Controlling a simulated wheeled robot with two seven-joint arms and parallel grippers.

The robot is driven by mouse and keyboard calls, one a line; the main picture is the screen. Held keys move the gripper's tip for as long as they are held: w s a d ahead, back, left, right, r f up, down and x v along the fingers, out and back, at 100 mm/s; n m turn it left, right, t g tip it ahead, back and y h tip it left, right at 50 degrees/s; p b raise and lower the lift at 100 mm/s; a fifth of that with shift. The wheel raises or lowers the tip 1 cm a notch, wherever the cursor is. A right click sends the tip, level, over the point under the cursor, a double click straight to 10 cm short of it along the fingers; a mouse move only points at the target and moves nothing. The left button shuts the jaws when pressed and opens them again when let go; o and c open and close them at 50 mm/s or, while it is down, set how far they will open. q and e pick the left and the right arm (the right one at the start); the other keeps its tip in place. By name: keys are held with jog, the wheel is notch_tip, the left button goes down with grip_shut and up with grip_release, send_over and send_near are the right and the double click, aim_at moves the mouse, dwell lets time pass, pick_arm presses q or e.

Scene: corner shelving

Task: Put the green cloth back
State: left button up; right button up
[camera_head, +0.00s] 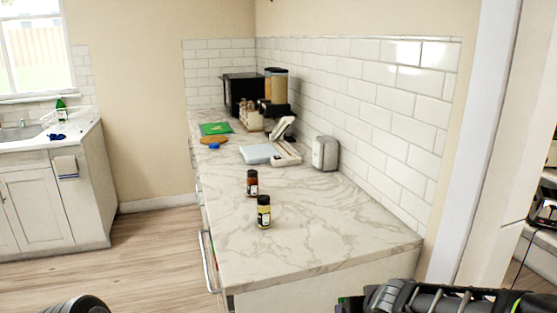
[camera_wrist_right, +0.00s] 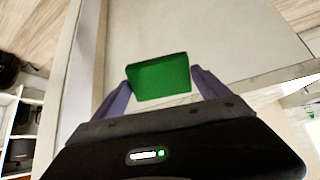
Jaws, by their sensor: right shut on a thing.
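A green cloth (camera_wrist_right: 160,77), looking like a thick folded pad, sits between the two purple fingers of my right gripper (camera_wrist_right: 162,80) in the right wrist view. The gripper is shut on it. In the head view my right arm comes in at the bottom right, and only a small part of the gripper (camera_head: 345,304) shows below the counter's near right end. My left gripper is not in view; only a dark part of my left arm shows at the bottom left.
The marble counter (camera_head: 300,235) has a clear near end. Two spice jars (camera_head: 252,183) (camera_head: 264,211), a scale-like box (camera_head: 259,153), a silver toaster (camera_head: 325,153) and a flat green thing (camera_head: 215,128) stand farther back. A sink counter (camera_head: 50,140) is at left; open floor lies between.

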jog(key=shift+d, duration=0.3)
